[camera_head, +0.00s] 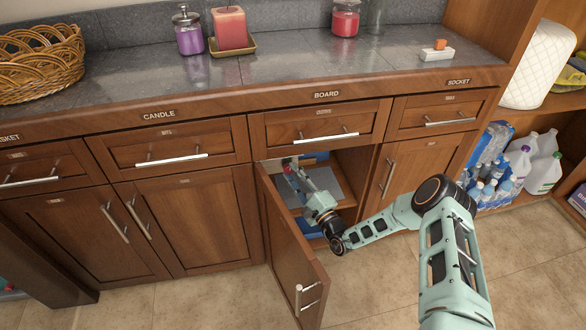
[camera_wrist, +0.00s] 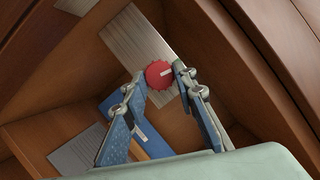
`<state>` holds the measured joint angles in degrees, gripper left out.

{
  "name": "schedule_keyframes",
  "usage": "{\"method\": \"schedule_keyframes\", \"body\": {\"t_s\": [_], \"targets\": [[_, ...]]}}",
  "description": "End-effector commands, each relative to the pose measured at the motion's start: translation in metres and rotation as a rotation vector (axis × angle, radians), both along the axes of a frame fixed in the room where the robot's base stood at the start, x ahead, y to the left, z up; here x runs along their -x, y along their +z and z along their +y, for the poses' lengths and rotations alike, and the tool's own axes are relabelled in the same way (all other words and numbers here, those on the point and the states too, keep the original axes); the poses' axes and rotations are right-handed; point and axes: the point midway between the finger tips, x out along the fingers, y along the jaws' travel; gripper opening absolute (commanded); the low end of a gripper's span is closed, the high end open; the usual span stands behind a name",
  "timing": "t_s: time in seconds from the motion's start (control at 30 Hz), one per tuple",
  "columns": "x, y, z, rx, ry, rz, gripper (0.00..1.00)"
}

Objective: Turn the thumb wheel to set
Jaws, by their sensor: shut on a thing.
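A red thumb wheel (camera_wrist: 159,74) with a white mark shows in the wrist view, in front of a grey metal plate inside the open cabinet. My gripper (camera_wrist: 160,75) is shut on the wheel, with one fingertip on each side of it. In the head view my gripper (camera_head: 294,168) reaches into the cabinet below the BOARD label. The red wheel (camera_head: 287,169) is small there and partly hidden by the gripper.
The cabinet door (camera_head: 292,255) stands open towards me, to the left of my arm. The drawer (camera_head: 322,125) above the opening is closed. Jugs and water bottles (camera_head: 520,165) stand on the right shelf. A candle (camera_head: 231,27) and jars are on the counter.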

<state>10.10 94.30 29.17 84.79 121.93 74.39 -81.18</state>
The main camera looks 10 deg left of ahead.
Motion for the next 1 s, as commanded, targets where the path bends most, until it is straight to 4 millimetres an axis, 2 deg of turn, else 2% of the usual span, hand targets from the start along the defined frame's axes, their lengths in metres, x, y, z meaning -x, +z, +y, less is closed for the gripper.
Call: {"method": "schedule_keyframes", "body": {"t_s": [0.03, 0.4, 1.0], "targets": [[0.0002, 0.0046, -0.0008, 0.033, 0.001, -0.015, 0.02], [0.0002, 0.0029, -0.0016, 0.192, 0.000, -0.091, 0.02], [0.0000, 0.0011, -0.0018, 0.225, -0.001, -0.106, 0.02]]}}
